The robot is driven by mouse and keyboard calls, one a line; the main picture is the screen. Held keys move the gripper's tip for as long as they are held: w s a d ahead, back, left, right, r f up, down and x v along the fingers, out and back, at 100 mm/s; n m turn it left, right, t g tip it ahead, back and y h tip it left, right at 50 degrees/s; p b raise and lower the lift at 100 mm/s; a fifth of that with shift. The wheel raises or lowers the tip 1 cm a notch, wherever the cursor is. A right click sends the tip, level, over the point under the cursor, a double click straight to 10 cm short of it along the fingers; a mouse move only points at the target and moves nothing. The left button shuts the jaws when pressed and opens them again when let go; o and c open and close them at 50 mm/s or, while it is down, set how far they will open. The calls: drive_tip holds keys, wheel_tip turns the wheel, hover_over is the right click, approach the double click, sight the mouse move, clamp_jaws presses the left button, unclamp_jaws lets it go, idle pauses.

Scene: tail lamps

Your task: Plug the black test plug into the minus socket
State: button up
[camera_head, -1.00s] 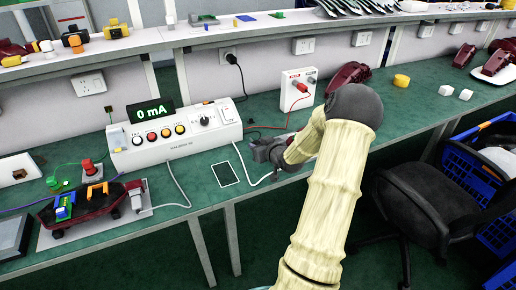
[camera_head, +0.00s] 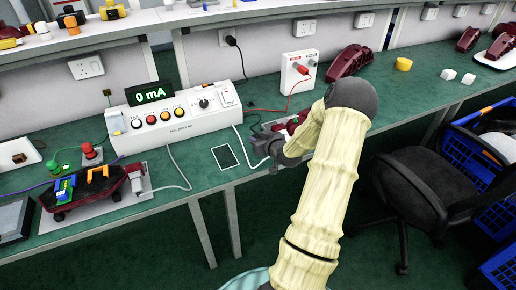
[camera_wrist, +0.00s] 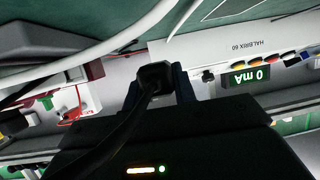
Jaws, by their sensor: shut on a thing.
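My gripper (camera_head: 275,148) is low over the front of the green bench, right of the long white tester. In the wrist view it is shut on the black test plug (camera_wrist: 156,74), whose black cable runs toward the camera. In the head view the plug cannot be made out. The white socket box (camera_head: 291,84) stands farther back on the bench, with a red plug (camera_head: 302,70) and red lead at its front and a grey socket (camera_head: 312,62) to the right. My gripper is apart from this box. Any minus mark is too small to read.
The tester (camera_head: 178,123) has a display (camera_head: 151,93) reading 0 mA. A dark red lamp (camera_head: 292,125) lies on a tray partly behind my arm. Another red lamp (camera_head: 349,61) is right of the box. A white cable (camera_head: 248,150) curves near my gripper. A chair (camera_head: 425,190) stands at the right.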

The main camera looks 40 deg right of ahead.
drive_tip(key=shift+f, duration=2.3)
drive_tip(key=shift+f, duration=0.2)
drive_tip(key=o, duration=1)
drive_tip(key=v, duration=1.7)
drive_tip(key=shift+s+a+f, duration=0.25)
drive_tip(key=shift+s+f, duration=0.05)
drive_tip(key=shift+s, duration=0.05)
drive_tip(key=shift+w, duration=0.1)
